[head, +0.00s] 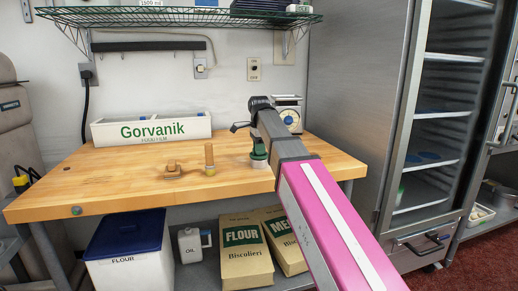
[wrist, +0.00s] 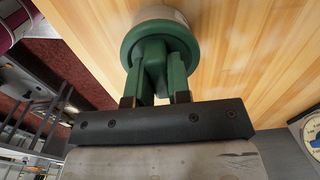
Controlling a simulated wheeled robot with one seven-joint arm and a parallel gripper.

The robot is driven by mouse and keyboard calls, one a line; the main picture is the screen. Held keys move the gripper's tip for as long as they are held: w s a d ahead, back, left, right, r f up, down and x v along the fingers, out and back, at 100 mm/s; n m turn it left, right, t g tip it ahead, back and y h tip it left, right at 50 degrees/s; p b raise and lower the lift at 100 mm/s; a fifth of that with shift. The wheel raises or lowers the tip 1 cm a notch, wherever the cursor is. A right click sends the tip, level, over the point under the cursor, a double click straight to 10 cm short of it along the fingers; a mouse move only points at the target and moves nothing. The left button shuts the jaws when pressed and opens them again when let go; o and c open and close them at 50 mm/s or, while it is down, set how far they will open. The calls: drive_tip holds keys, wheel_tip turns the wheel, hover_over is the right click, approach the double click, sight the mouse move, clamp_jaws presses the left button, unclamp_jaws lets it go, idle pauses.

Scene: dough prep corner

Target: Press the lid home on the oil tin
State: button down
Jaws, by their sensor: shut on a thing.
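The oil tin (head: 260,163) stands on the wooden table near its right end, a short pale body under a green lid (head: 258,154). In the wrist view the round green lid (wrist: 133,45) covers the top of the pale tin (wrist: 163,13). My gripper (wrist: 156,80) is shut on the raised green grip in the middle of the lid. In the head view my gripper (head: 258,144) is right above the tin, partly hidden by my arm. I cannot tell whether the lid sits fully down or a gap is left under its rim.
A dial scale (head: 288,115) stands behind my arm. A white Gorvanik box (head: 150,128) is at the back left. The front left of the table (head: 110,185) is clear.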

drive_tip(key=shift+f, duration=0.2)
idle(0.7)
unclamp_jaws()
drive_tip(key=shift+r, duration=0.1)
idle(0.5)
drive_tip(key=shift+r, duration=4.4)
